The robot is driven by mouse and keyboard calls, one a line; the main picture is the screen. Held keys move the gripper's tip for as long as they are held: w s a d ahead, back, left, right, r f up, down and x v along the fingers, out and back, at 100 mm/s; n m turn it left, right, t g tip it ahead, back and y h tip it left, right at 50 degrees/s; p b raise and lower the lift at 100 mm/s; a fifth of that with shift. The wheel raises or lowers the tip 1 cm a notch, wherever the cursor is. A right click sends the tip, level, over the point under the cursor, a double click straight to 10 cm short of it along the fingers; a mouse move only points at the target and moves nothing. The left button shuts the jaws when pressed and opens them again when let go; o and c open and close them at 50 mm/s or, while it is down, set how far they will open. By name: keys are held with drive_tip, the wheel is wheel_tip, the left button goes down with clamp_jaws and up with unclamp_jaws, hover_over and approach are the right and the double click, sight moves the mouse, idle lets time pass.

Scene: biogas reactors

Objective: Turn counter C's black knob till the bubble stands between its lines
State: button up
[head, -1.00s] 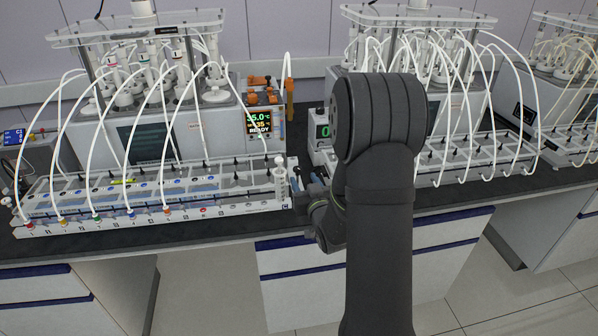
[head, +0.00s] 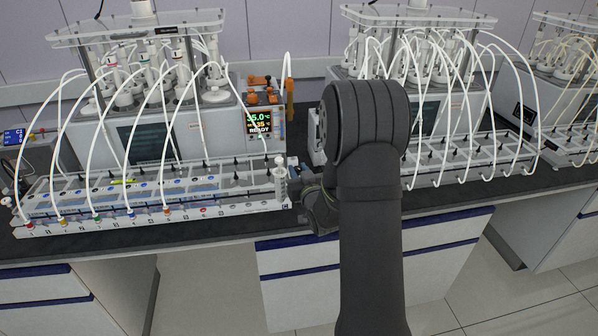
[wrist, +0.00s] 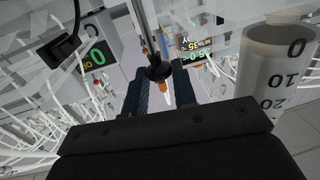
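Counter C (head: 250,209) is the long white unit at the left of the bench, with a "C" label at its right end. My gripper (head: 297,184) is low beside that end, partly hidden by my arm. In the wrist view my gripper (wrist: 162,85) has its two dark fingers apart. A black knob-like part on a stem (wrist: 158,71) shows between the fingertips; I cannot tell whether they touch it. I cannot make out a bubble or its lines.
A graduated cylinder (head: 280,172) stands at counter C's right end, close beside my gripper; it looms large in the wrist view (wrist: 275,75). Thin white tubes arch over the counter. A display (head: 259,122) stands behind. A second tubed unit (head: 465,165) is to the right.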

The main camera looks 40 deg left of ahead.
drive_tip(key=shift+w+n+g+y, duration=0.1)
drive_tip(key=shift+n+g+y, duration=0.3)
drive_tip(key=shift+g, duration=0.1)
drive_tip(key=n+g, duration=0.1)
drive_tip(key=n+g+y, duration=0.2)
drive_tip(key=g, duration=0.1)
drive_tip(key=shift+w+d, duration=0.2)
drive_tip(key=shift+w, duration=0.05)
drive_tip(key=shift+w+n+g+y, duration=0.1)
drive_tip(key=shift+n+g+y, duration=0.15)
drive_tip(key=shift+n+g, duration=1.2)
drive_tip(key=shift+w+n+g+y, duration=0.2)
drive_tip(key=shift+n+g, duration=0.55)
drive_tip(key=shift+g, duration=1.3)
drive_tip(key=shift+s+g, duration=0.1)
drive_tip(key=shift+g, duration=0.2)
drive_tip(key=o, duration=1)
